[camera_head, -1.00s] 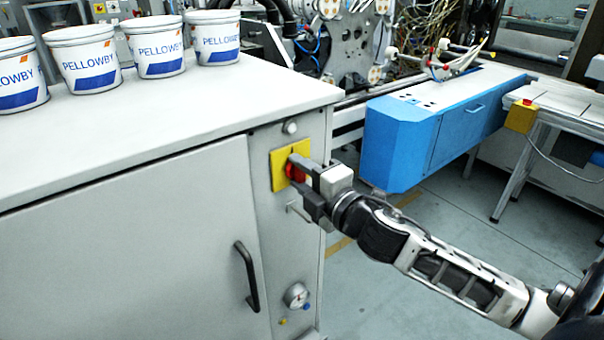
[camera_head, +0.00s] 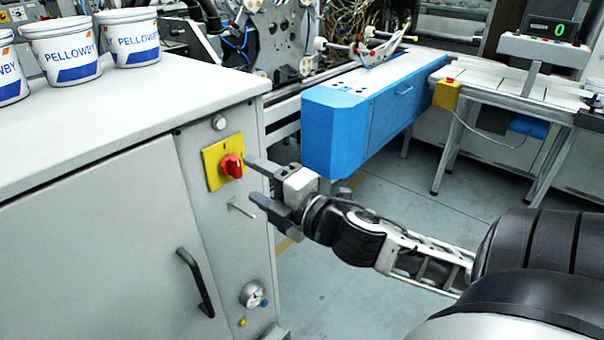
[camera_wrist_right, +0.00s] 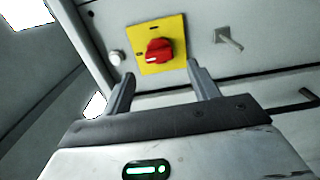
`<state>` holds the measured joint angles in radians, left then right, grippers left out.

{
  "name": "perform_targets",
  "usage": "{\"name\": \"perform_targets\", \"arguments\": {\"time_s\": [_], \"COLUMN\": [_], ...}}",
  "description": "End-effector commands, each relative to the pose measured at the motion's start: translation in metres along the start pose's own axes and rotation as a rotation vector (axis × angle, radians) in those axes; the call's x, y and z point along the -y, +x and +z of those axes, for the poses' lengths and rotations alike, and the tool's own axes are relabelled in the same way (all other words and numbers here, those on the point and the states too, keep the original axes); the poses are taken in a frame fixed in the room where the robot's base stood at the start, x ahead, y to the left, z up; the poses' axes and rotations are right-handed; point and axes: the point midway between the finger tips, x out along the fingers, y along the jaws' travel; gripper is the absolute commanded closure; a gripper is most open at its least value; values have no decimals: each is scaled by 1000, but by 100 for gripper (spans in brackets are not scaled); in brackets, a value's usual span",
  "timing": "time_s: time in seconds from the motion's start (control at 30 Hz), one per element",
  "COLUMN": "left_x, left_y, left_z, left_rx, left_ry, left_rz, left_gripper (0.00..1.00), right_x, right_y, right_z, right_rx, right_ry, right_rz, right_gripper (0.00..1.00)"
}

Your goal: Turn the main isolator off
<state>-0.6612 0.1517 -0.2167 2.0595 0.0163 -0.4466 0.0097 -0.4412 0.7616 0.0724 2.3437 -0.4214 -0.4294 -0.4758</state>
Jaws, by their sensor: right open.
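The main isolator is a red rotary knob (camera_head: 232,166) on a yellow plate (camera_head: 213,176), on the narrow end face of the grey cabinet. In the right wrist view the red knob (camera_wrist_right: 159,51) sits on its yellow plate (camera_wrist_right: 176,28), beyond and between the fingertips, its pale pointer line lying roughly along the handle. My right gripper (camera_head: 249,179) is open and empty, just right of the knob and apart from it. Its two fingers also show in the right wrist view (camera_wrist_right: 160,72). My left gripper is not in view.
The grey cabinet (camera_head: 100,145) carries several white PELLOWBY tubs (camera_head: 62,50). A T-shaped handle (camera_head: 242,209), a black door handle (camera_head: 196,282) and a gauge (camera_head: 252,294) are on it. A blue machine (camera_head: 335,125) stands behind. Clear floor (camera_head: 420,195) lies to the right.

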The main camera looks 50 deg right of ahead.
Motion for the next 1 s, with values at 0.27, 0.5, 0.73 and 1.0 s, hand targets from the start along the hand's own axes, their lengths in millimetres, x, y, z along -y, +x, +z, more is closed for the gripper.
{"name": "perform_targets", "arguments": {"time_s": [0.27, 0.5, 0.73, 1.0], "left_x": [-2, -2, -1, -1], "left_y": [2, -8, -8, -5], "left_z": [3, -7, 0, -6], "left_rx": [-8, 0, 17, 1], "left_ry": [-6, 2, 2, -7], "left_rz": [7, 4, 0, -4], "left_gripper": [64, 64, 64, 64], "right_x": [3, -3, -1, 0], "right_y": [-51, -86, -100, -101], "right_z": [0, 1, 0, 0], "right_rx": [2, 6, 2, 1], "right_ry": [2, 5, 0, -1], "right_rz": [-5, -3, 0, 0], "right_gripper": [40, 40, 40, 40]}}
